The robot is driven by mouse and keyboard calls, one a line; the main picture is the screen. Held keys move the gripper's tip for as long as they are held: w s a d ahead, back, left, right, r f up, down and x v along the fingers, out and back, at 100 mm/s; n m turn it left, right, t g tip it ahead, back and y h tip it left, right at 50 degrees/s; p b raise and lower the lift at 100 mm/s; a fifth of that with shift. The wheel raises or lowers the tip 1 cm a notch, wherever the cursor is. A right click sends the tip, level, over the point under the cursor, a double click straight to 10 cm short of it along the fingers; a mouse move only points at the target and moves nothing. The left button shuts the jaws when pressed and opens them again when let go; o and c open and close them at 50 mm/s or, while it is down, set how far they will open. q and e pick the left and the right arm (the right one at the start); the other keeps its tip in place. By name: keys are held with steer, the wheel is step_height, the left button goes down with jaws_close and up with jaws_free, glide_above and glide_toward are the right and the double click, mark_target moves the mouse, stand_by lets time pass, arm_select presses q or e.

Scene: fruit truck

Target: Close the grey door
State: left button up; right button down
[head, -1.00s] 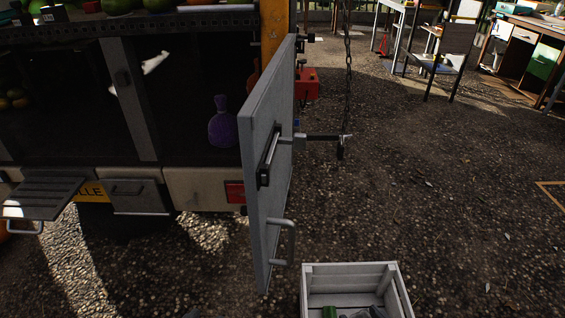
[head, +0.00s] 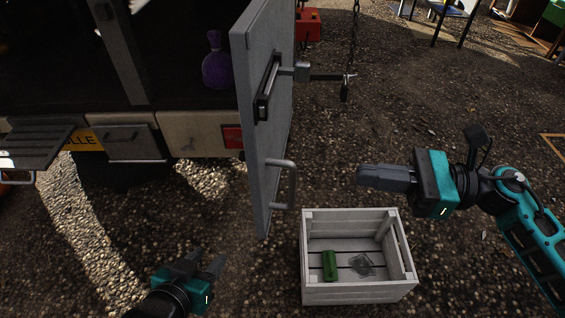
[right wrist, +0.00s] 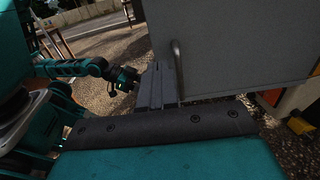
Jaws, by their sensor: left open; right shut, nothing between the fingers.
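The grey door (head: 262,120) stands swung out from the back of the truck, nearly edge-on in the head view. It has a dark latch bar (head: 268,87) and a light grey handle (head: 289,185) low down. My right gripper (head: 362,176) is shut and empty, to the right of the handle and apart from it. In the right wrist view the door (right wrist: 240,45) fills the upper right, with its handle (right wrist: 177,68) beyond my right gripper's fingers (right wrist: 157,70). My left gripper (head: 209,262) is open and empty, low and left of the door.
A white slatted crate (head: 355,294) with a green can (head: 330,265) stands on the gravel below my right gripper. A chain (head: 354,45) hangs right of the door. The truck's dark opening holds a purple bottle (head: 216,62). Gravel left of the door is mostly clear.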

mark_target(262, 164)
steer(key=a, duration=0.4)
steer(key=w+a, duration=0.1)
steer(key=a, duration=0.4)
steer(key=w+a+p, duration=0.1)
steer(key=a, duration=0.3)
steer(key=shift+a, duration=0.4)
steer(key=shift+a, duration=0.1)
